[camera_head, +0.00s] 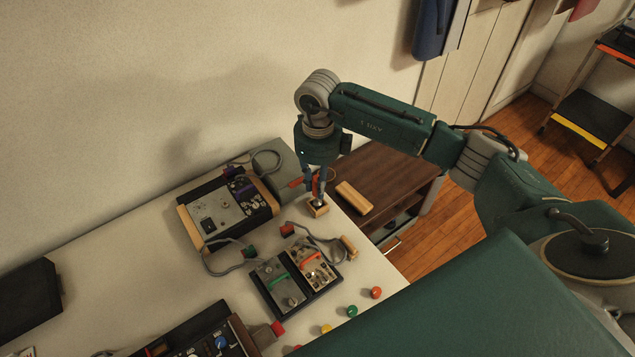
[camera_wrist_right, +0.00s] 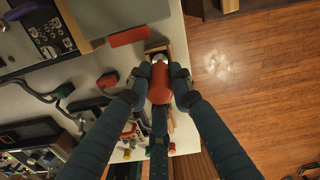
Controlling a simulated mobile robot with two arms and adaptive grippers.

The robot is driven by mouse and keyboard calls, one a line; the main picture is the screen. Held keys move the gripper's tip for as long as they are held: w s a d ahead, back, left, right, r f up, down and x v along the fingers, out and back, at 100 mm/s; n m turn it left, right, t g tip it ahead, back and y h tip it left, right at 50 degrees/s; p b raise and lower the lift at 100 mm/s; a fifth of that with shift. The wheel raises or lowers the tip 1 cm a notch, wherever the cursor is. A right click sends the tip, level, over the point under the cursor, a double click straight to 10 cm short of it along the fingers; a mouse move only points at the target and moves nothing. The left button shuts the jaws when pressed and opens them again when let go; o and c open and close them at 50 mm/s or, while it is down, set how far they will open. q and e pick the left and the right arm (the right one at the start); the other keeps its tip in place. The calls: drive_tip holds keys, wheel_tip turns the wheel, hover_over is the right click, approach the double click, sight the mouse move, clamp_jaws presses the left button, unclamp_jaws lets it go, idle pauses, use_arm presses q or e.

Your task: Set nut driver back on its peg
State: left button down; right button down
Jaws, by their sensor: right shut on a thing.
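My right gripper (camera_head: 319,193) points down over the back right part of the white table. It is shut on the nut driver, whose red handle (camera_wrist_right: 160,85) shows between the fingers in the right wrist view. A small light wooden block (camera_head: 318,209), which seems to hold the peg, stands directly below the gripper. It also shows just beyond the handle in the right wrist view (camera_wrist_right: 153,45). A grey metal part shows between handle and block. Whether the driver is seated on the peg I cannot tell. My left gripper is out of view.
A grey synth case with wooden sides (camera_head: 222,215) is left of the block. A dark case with two panels (camera_head: 296,276) and cables lies in front. A brown cabinet (camera_head: 393,172) stands to the right. Several coloured knobs lie near the table's front edge.

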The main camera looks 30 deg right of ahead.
drive_tip(key=shift+f, duration=0.4)
drive_tip(key=c, duration=1.5)
unclamp_jaws()
drive_tip(key=shift+o, duration=0.2)
drive_tip(key=shift+r, duration=0.1)
wheel_tip(320, 180, up, 12)
drive_tip(key=shift+f, duration=0.1)
drive_tip(key=shift+s, duration=0.1)
